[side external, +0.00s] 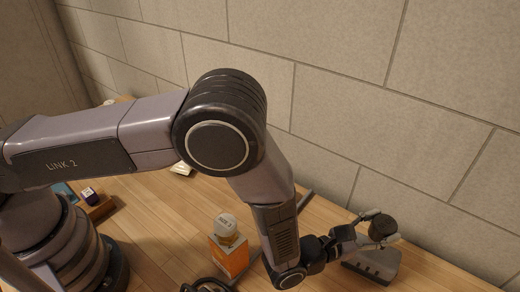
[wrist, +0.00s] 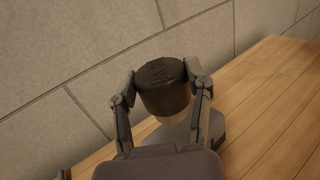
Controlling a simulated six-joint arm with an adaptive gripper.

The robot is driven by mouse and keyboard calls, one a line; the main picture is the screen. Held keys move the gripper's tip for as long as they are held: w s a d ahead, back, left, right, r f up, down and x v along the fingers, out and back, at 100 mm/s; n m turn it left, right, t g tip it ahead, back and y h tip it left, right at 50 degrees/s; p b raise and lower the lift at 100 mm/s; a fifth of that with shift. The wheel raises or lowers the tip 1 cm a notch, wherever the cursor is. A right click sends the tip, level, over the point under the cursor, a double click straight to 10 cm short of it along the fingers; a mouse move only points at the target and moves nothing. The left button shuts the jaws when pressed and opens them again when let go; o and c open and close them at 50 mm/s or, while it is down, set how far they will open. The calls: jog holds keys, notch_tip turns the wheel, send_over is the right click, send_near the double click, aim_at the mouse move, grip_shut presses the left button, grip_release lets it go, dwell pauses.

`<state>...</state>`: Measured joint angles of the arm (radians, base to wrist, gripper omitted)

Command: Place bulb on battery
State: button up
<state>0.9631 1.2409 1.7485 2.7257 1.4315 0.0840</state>
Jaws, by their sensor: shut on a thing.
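My gripper (side external: 381,228) is at the right of the side view, with its two fingers shut on a dark, short cylinder (wrist: 162,88). In the wrist view the cylinder sits between both fingertips, its flat top showing. It is over or in front of a grey block (side external: 373,264); whether they touch is unclear. An orange box (side external: 229,258) stands upright left of my gripper, with a pale rounded piece (side external: 226,226) on its top. I cannot tell for sure which of these things is the bulb or the battery.
A black looped cord (side external: 207,285) lies at the front edge of view. A small dark item (side external: 90,195) sits on a brown wooden block (side external: 101,208) at the left. A small white item (side external: 181,169) lies near the wall. Bare wooden tabletop (wrist: 277,108) shows at the right.

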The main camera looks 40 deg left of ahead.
aim_at(379, 240)
jog(key=shift+w+d+f, duration=0.2)
jog(key=shift+f, duration=0.05)
jog(key=shift+w+d+f, duration=0.1)
jog(key=shift+f, duration=0.85)
jog(key=shift+w+d+f, duration=0.1)
jog(key=shift+f, duration=0.8)
jog(key=shift+f, duration=0.1)
jog(key=o, duration=1.2)
